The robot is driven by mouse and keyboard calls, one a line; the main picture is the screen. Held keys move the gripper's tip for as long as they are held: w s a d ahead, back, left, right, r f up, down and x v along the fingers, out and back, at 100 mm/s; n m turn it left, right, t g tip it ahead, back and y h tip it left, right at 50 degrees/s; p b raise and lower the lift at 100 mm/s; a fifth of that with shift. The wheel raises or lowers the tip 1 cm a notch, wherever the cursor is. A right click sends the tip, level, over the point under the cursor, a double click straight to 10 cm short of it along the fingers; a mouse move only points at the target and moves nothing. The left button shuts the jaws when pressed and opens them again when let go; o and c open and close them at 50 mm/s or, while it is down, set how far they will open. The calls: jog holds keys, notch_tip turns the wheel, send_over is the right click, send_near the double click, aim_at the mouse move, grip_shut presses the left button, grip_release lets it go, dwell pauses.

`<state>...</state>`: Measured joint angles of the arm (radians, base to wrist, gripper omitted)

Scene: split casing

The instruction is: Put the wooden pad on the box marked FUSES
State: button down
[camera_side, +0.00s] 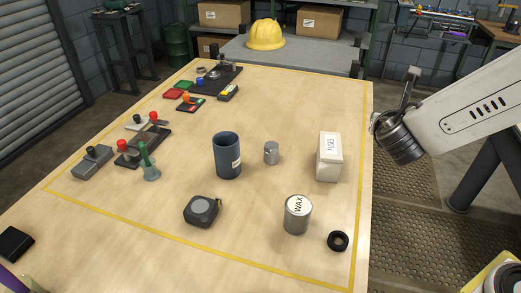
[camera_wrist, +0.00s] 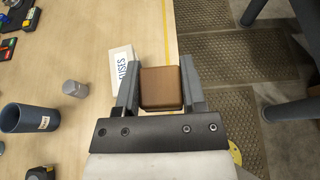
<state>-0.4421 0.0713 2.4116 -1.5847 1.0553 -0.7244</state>
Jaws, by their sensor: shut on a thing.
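The wooden pad (camera_wrist: 161,88) is a brown block with rounded corners, held between the two fingers of my gripper (camera_wrist: 161,92) in the wrist view. The white box marked FUSES (camera_side: 328,160) stands upright near the right edge of the table in the side view. In the wrist view the box (camera_wrist: 122,56) shows just left of the pad, partly hidden by the left finger. The pad is not over the box in this view. In the side view my arm is at the right, off the table edge, and I cannot make out the pad there.
A WAX tin (camera_side: 297,215) and a black ring (camera_side: 338,241) stand in front of the box. A small grey cylinder (camera_side: 271,153) and a blue cup (camera_side: 228,155) are to its left. A tape measure (camera_side: 202,210) lies nearer the front. The box's top is clear.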

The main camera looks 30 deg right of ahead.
send_over(331, 143)
jog(key=s, duration=0.5)
notch_tip(331, 143, down, 4)
jog(key=w+f, duration=0.1)
jog(key=f, duration=0.1)
jog(key=w+f, duration=0.2)
jog(key=shift+w, duration=0.1)
jog(key=shift+w+f, duration=0.6)
jog(key=shift+w, duration=0.05)
jog(key=shift+w+f, duration=0.25)
jog(key=shift+f, duration=1.6)
jog(key=shift+f, duration=0.15)
jog(key=shift+c, duration=0.9)
grip_release()
